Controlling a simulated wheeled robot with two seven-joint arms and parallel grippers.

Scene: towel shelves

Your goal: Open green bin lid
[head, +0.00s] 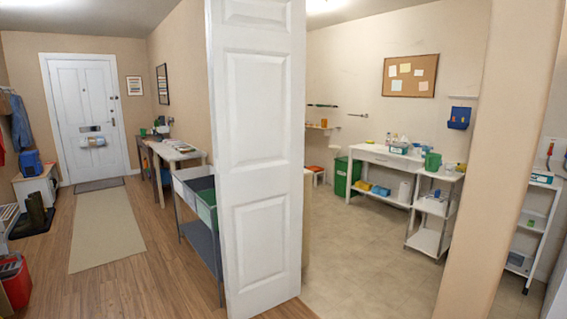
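A green bin (341,179) stands on the floor of the room on the right, against the far wall at the left end of a white table. It is small and far off, and I cannot make out whether its lid is shut. A second green container (207,205) sits in a grey cart left of the white door and is partly hidden by the door. Neither of my grippers is in view.
An open white panelled door (262,160) stands close in front, between hallway and room. A beige wall end (503,160) rises to the right. The white table (378,155) and a white trolley (430,208) line the far wall. The tiled floor (360,255) between is clear.

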